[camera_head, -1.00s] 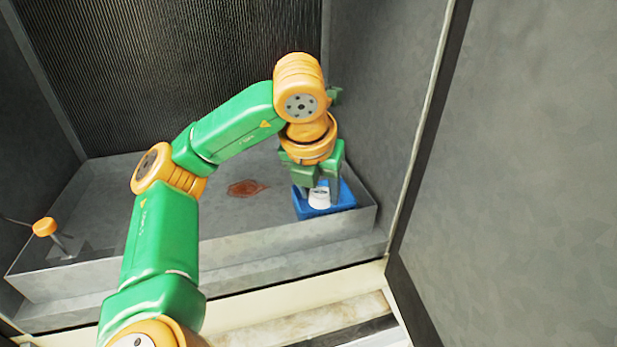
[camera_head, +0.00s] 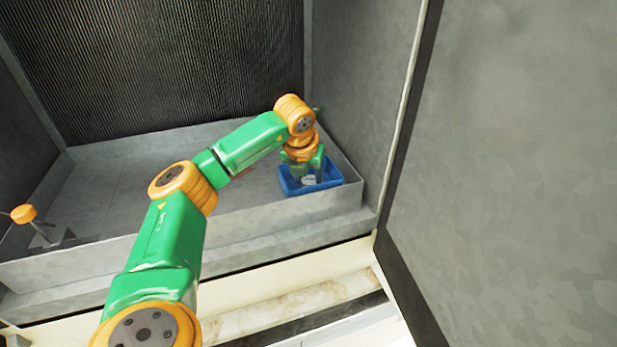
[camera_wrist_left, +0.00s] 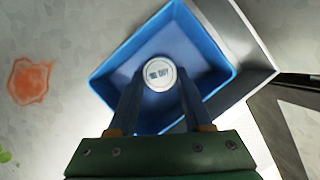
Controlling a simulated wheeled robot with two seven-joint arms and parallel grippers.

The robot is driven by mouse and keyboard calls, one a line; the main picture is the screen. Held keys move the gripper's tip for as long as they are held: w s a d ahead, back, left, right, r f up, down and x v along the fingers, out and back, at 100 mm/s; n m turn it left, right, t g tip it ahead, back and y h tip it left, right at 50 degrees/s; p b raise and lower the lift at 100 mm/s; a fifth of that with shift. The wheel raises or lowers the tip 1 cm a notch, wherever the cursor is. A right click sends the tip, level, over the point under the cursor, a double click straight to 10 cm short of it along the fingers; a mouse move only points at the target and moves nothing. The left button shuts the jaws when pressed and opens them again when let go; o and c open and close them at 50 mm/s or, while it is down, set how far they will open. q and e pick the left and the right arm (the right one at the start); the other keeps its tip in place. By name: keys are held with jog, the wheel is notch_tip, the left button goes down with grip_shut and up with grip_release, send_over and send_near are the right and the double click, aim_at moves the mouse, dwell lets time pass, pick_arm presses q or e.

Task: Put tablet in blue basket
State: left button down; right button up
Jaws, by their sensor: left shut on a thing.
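The tablet (camera_wrist_left: 158,73) shows in the left wrist view as a round white piece with dark print on its face. It also shows small and pale in the head view (camera_head: 308,180). My left gripper (camera_wrist_left: 160,85) is shut on it, with a finger at each side. The blue basket (camera_wrist_left: 212,50) lies beneath the gripper and tablet, which are over or within its opening; I cannot tell how far the tablet is above the basket floor. In the head view the basket (camera_head: 325,184) sits in the right corner of the grey tray. My right gripper is not in view.
The grey tray (camera_head: 100,240) has a raised front wall. An orange-topped float (camera_head: 24,213) stands at its left. A reddish stain (camera_wrist_left: 30,82) marks the tray floor left of the basket. A grey wall (camera_head: 345,80) rises close on the right.

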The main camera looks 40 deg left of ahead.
pick_arm(q)
jog(key=shift+f, duration=0.1)
jog(key=c, duration=0.6)
grip_release()
jog(key=shift+r, duration=0.35)
jog(key=v, duration=1.1)
jog(key=shift+s+d+r, duration=0.15)
jog(key=shift+s+r, duration=0.1)
